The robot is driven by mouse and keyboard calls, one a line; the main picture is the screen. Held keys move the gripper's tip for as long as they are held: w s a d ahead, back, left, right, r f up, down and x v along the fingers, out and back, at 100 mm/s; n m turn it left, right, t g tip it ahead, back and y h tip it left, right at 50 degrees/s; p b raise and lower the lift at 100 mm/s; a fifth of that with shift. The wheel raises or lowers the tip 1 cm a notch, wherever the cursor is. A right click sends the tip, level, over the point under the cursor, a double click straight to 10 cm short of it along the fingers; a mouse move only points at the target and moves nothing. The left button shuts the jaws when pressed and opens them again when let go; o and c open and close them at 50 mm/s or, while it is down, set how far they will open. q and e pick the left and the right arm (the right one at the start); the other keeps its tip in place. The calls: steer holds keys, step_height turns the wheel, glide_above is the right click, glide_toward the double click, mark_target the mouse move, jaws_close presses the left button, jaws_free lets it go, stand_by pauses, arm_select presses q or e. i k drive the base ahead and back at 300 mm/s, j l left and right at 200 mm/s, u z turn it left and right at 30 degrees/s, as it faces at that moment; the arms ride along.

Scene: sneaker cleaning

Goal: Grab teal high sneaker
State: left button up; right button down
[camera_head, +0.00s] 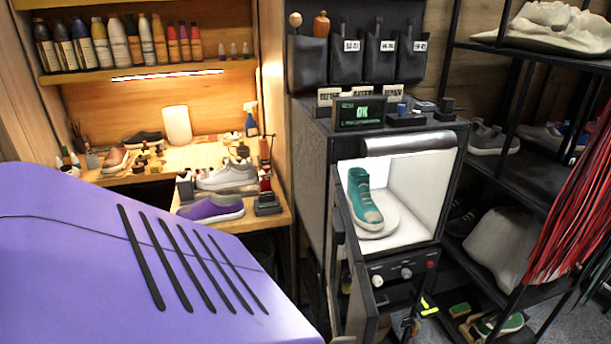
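The teal high sneaker (362,194) stands inside an open, white-lined booth (425,185) right of centre. It rests on a white round plate (398,226), with its pale toe pointing towards the front. The booth's front is open and the sneaker is in plain sight. Neither of my grippers shows in this view.
A dark cabinet with a green "OK" display (361,112) holds the booth. Knobs (406,272) sit below the opening. A workbench with a grey sneaker (226,176) and a purple shoe (211,208) stands left. A black shelf rack (490,165) with red strands (572,215) flanks the right.

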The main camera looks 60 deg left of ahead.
mark_target(365, 215)
steer(key=u, duration=1.6)
steer(key=l+u, duration=0.3)
steer(key=l, duration=0.5)
steer(key=i, duration=0.05)
